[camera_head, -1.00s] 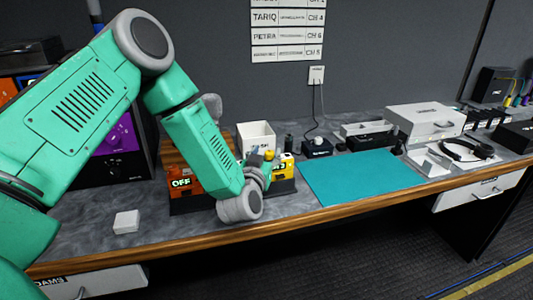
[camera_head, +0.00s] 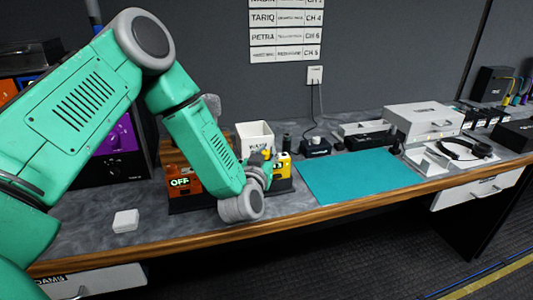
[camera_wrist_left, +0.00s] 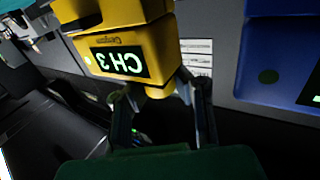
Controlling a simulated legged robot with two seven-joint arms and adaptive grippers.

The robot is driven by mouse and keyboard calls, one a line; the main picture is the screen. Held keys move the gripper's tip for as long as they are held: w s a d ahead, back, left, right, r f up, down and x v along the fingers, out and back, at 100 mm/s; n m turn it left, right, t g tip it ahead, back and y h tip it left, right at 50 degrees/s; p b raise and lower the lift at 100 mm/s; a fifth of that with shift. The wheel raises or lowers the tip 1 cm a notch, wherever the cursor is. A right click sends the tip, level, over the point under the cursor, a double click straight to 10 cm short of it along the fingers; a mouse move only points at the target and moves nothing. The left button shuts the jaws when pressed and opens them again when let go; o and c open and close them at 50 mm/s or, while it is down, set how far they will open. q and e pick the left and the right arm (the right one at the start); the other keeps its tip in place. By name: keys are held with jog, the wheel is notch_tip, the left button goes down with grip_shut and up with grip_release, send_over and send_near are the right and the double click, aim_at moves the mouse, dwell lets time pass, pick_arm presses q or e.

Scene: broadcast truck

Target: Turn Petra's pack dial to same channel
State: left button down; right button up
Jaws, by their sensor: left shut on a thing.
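The yellow pack (camera_head: 282,170) stands on the counter, partly hidden behind my left gripper (camera_head: 266,165). In the left wrist view the yellow pack (camera_wrist_left: 125,20) shows upside down, with a lit display (camera_wrist_left: 120,61) reading CH 3. A yellow dial (camera_wrist_left: 159,92) sticks out beside the display. My left gripper (camera_wrist_left: 160,100) has its two fingers on either side of this dial and is shut on it. A wall chart (camera_head: 287,30) lists names and channels; its PETRA row appears to read CH 6. My right gripper is out of view.
An orange pack (camera_head: 184,182) reading OFF stands left of the gripper. A blue pack (camera_wrist_left: 275,60) is close by in the wrist view. A white bin (camera_head: 254,137) stands behind. A teal mat (camera_head: 358,177) lies clear to the right, and a small white block (camera_head: 125,220) lies front left.

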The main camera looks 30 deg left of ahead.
pick_arm(q)
jog(key=shift+d, duration=0.25)
jog(key=shift+a, duration=0.2)
dwell(0.3)
jog(key=c, duration=1.3)
grip_release()
jog(key=v, duration=1.2)
jog(key=shift+f, duration=0.1)
